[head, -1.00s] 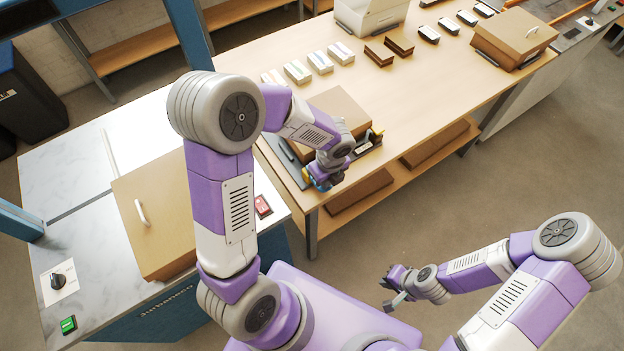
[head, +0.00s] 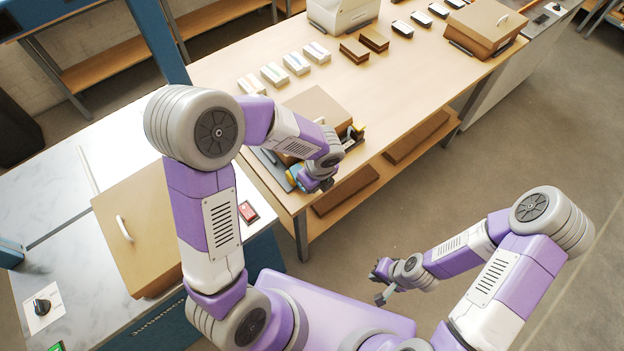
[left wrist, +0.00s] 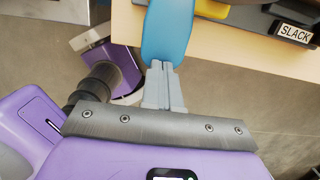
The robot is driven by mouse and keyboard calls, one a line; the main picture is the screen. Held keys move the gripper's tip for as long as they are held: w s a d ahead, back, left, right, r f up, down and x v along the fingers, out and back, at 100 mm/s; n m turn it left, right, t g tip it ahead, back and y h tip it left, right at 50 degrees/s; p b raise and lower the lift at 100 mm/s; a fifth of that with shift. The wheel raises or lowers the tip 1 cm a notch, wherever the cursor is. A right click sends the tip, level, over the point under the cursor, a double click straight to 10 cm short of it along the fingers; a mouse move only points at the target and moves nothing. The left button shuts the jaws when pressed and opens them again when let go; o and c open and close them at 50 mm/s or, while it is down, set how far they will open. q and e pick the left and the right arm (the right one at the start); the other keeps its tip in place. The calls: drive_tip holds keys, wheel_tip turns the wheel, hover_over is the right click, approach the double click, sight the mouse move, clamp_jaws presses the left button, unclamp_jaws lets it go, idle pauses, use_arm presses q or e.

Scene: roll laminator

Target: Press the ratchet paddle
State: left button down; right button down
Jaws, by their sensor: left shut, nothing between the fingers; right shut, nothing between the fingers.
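A blue paddle (left wrist: 167,35), which looks like the ratchet paddle, stands out past the bench edge in the left wrist view. My left gripper (left wrist: 162,72) is shut and empty, with its fingertips at the paddle's near end. I cannot tell whether they touch it. In the head view my left wrist (head: 324,165) covers most of this spot at the bench's front edge, and the paddle is hard to make out there. My right gripper (head: 380,283) is shut and empty, over the floor right of my base, far from the paddle.
A black block labelled SLACK (left wrist: 293,33) and a yellow part (left wrist: 213,14) are near the paddle. A brown box (head: 312,101) is on the bench (head: 420,62) behind my left wrist. White and brown packs stand farther back. The floor (head: 520,130) at right is clear.

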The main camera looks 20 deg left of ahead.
use_arm(q)
drive_tip(key=s+d+r+p, duration=0.2)
drive_tip(key=d+r, duration=0.1)
drive_tip(key=r, duration=0.8)
drive_tip(key=shift+d+r, duration=0.25)
drive_tip(key=shift+f, duration=0.1)
idle(2.7)
drive_tip(key=s+f+n+h+b, duration=0.2)
drive_tip(key=s+f+n, duration=0.3)
drive_tip(key=f+n, duration=0.8)
drive_tip(key=s+d+f+n+h+b, duration=0.1)
drive_tip(key=s+f+n+h+b, duration=0.2)
drive_tip(key=f+n, duration=1.1)
drive_tip(key=s+f+b, duration=0.1)
drive_tip(key=s+f, duration=0.2)
drive_tip(key=f, duration=0.3)
drive_tip(key=shift+f+h, duration=0.2)
drive_tip(key=shift+h, duration=0.1)
drive_tip(key=shift+d, duration=0.1)
